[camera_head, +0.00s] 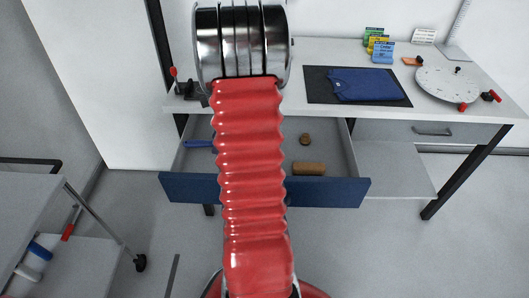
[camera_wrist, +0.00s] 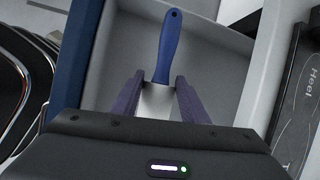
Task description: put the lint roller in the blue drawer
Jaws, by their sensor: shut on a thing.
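The lint roller shows in the wrist view as a blue handle (camera_wrist: 169,48) with a hole at its end and a pale part between the fingers. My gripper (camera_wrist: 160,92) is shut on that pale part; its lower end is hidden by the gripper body. The blue drawer (camera_head: 325,192) is pulled open under the table; its blue front also shows in the wrist view (camera_wrist: 76,55). The roller's handle (camera_head: 200,143) lies over the drawer's left part in the head view. Whether it touches the drawer floor I cannot tell. My arm hides the gripper in the head view.
A brown block (camera_head: 308,168) and a small brown round thing (camera_head: 305,139) lie in the drawer's right part. On the table are a dark mat (camera_head: 319,92) with a folded blue cloth (camera_head: 367,84) and a white disc (camera_head: 447,84). A cart (camera_head: 32,205) stands at left.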

